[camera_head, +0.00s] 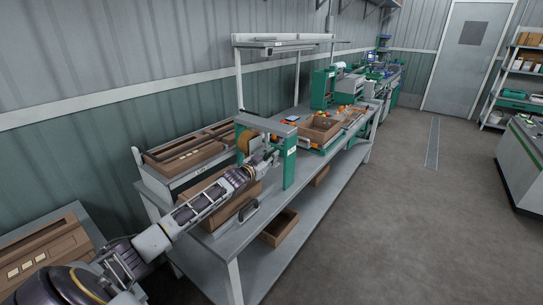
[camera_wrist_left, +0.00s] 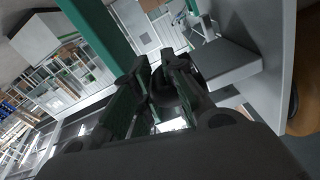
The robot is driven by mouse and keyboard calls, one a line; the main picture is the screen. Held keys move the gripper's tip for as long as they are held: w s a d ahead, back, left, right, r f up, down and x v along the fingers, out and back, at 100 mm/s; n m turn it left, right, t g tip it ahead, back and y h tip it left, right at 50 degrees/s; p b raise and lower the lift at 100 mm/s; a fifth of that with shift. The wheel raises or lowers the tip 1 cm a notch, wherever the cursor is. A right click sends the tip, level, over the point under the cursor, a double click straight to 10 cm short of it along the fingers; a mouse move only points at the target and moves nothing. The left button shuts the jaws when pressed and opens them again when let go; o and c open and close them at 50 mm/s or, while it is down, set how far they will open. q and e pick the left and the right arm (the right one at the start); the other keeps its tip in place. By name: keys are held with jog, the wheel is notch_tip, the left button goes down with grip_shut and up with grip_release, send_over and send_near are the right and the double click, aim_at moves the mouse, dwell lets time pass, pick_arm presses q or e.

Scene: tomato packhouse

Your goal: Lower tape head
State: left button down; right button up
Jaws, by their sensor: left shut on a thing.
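The tape head (camera_head: 265,126) is a grey arm across the green frame of the taping machine (camera_head: 290,168), with a brown tape roll (camera_head: 245,142) at its left end. My left gripper (camera_head: 272,158) is under the grey arm, beside the green post. In the left wrist view, my left gripper (camera_wrist_left: 165,88) is shut on a dark handle, mostly hidden between the fingers. A grey block (camera_wrist_left: 225,62) is close to the right of the fingers, and a green post crosses the upper left. My right gripper is not in view.
A carton (camera_head: 225,200) stands on the grey bench under my left arm. An open carton (camera_head: 320,128) stands farther along the line. Another box (camera_head: 279,228) is on the lower shelf. The floor (camera_head: 400,215) to the right is clear.

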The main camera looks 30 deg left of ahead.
pick_arm(q)
jog(key=c, duration=1.5)
grip_release()
jog(key=shift+s+f, duration=0.1)
jog(key=shift+f, duration=0.35)
jog(key=shift+o, duration=0.4)
jog(key=shift+s+d+f, duration=0.15)
jog(key=shift+d+f, duration=0.1)
jog(key=shift+f, duration=0.05)
jog(key=shift+s+a+r, duration=0.2)
jog(key=shift+s+a, duration=0.15)
jog(key=shift+s, duration=0.3)
jog(key=shift+s+a+r, duration=0.15)
jog(key=shift+s+a, duration=0.15)
jog(key=shift+s, duration=0.3)
jog(key=s, duration=0.9)
jog(key=shift+r, duration=0.35)
jog(key=shift+a, duration=0.1)
jog(key=shift+s+f, duration=0.1)
